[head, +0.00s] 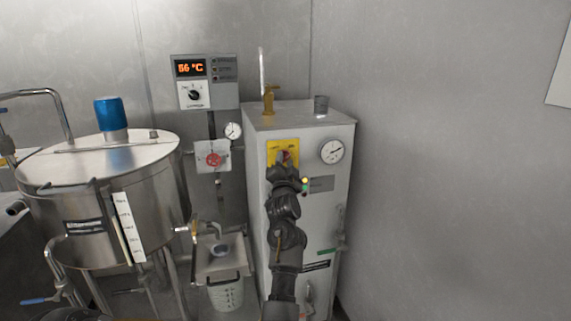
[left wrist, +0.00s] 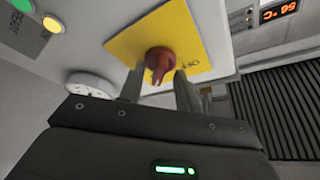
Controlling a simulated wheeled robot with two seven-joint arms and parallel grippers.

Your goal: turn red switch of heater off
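The heater is a tall light-grey cabinet (head: 255,215) in the middle of the head view. Its red switch (head: 284,156) sits on a yellow plate (head: 272,147) high on the front, partly hidden by my left gripper (head: 285,170). In the left wrist view the red switch (left wrist: 158,62) stands out from the yellow plate (left wrist: 190,25), its handle pointing toward my gripper. My left gripper (left wrist: 158,85) is open, with one finger on each side of the switch handle. Gaps show between the fingers and the handle. My right gripper is not in view.
A round gauge (head: 332,151) and a lit indicator (head: 305,181) are close to the switch.

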